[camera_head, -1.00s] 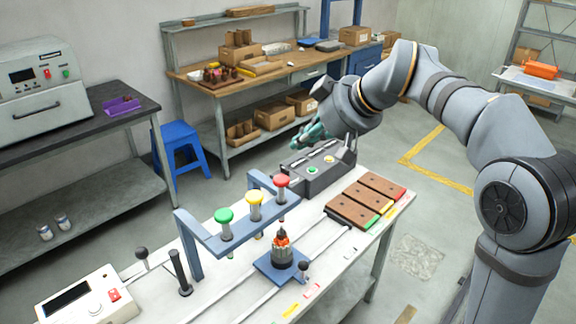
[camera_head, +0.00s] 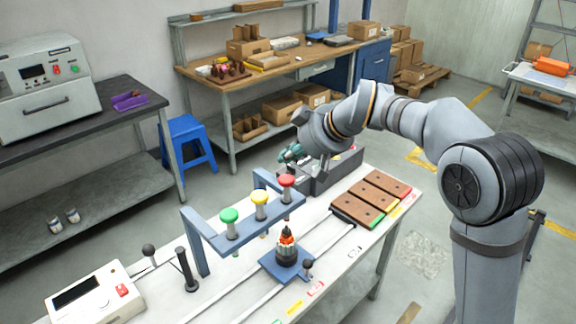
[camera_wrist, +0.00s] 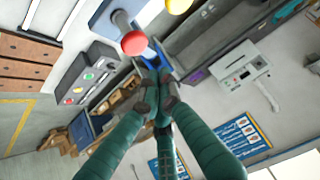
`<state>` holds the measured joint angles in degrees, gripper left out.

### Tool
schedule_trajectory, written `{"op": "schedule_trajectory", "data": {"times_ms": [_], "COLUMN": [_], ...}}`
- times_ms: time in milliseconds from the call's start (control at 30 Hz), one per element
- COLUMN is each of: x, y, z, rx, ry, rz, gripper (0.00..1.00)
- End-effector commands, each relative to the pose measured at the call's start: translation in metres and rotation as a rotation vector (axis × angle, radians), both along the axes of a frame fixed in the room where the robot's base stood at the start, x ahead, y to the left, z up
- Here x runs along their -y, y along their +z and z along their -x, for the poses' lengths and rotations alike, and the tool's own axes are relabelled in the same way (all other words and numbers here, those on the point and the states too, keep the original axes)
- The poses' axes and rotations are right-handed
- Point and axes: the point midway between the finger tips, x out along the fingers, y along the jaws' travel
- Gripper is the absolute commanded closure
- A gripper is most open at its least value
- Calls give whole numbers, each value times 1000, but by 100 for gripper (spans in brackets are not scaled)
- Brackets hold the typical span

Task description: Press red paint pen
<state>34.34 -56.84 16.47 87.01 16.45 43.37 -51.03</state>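The red paint pen (camera_head: 287,181) stands upright in the blue frame (camera_head: 222,236), at its right end. The yellow pen (camera_head: 259,198) and green pen (camera_head: 229,215) stand beside it to the left. The red pen's round cap (camera_wrist: 134,43) shows at the top in the wrist view, with part of the yellow cap (camera_wrist: 178,5). My gripper (camera_head: 291,153) is behind the frame and above the table, apart from the red pen. In the wrist view its teal fingers (camera_wrist: 155,88) converge with tips together; it looks shut and empty.
An armature (camera_head: 287,250) sits on a blue carriage below the pens, beside a small black-knobbed lever. Brown blocks (camera_head: 371,197) lie at the table's right. A white meter (camera_head: 92,294) stands front left.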

Motion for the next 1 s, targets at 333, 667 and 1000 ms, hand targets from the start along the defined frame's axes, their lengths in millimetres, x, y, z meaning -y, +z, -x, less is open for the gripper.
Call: {"op": "schedule_trajectory", "data": {"times_ms": [333, 667, 1000], "x": [0, 0, -1], "y": [-39, -42, -67], "z": [-1, -1, -1], "rx": [-1, 1, 1], "ry": [-1, -2, -1], "rz": [1, 0, -1], "gripper": [100, 100, 100]}}
